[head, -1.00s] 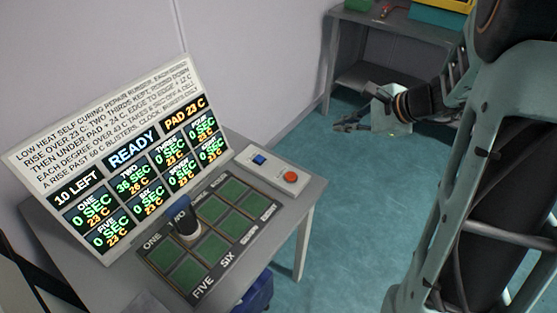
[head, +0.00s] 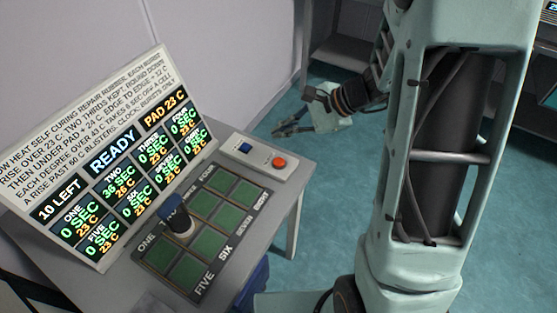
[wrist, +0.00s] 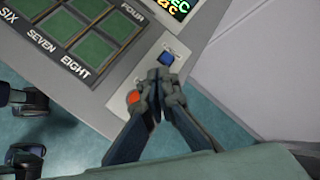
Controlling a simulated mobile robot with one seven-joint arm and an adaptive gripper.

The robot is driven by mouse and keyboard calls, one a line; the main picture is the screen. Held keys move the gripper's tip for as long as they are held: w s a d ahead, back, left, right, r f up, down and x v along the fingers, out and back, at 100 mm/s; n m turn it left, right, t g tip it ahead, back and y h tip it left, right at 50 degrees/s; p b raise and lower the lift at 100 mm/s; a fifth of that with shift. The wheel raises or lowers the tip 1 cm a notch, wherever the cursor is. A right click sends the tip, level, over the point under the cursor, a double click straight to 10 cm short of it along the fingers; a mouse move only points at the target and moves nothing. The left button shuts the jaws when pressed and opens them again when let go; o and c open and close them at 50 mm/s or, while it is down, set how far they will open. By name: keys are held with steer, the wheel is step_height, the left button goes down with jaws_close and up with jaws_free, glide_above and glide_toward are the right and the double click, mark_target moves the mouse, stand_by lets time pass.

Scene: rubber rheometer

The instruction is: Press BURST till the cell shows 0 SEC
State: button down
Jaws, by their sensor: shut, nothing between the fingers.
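The button box (head: 255,157) lies at the back right of the table. It has a blue button (head: 245,147) and a red button (head: 279,162); I cannot read a BURST label. The display (head: 110,165) reads READY, 10 LEFT and PAD 23 C. Cell TWO shows 36 SEC and 26 C; the other readable cells show 0 SEC. A dark blue and white piece (head: 176,218) stands on the green-celled pad (head: 212,241) at cell TWO. My gripper (head: 283,131) is shut and empty, beyond the box. In the wrist view its fingertips (wrist: 158,85) overlap the box between both buttons.
The grey table (head: 240,194) ends just right of the box, with teal floor beyond. A wall (head: 225,50) stands behind. A shelf unit (head: 340,50) stands at the back. A blue bin (head: 252,287) is partly seen below the table.

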mark_target(275, 161)
step_height(275, 161, down, 8)
steer(key=b, duration=0.6)
steer(key=shift+f+b, duration=0.35)
steer(key=shift+b, duration=0.1)
steer(key=shift+f, duration=0.1)
stand_by(0.8)
steer(key=shift+f+b, duration=0.35)
steer(key=shift+b, duration=0.25)
steer(key=shift+f+b, duration=0.7)
stand_by(1.0)
steer(key=shift+r, duration=0.1)
steer(key=shift+r+p, duration=0.65)
steer(key=shift+r, duration=0.3)
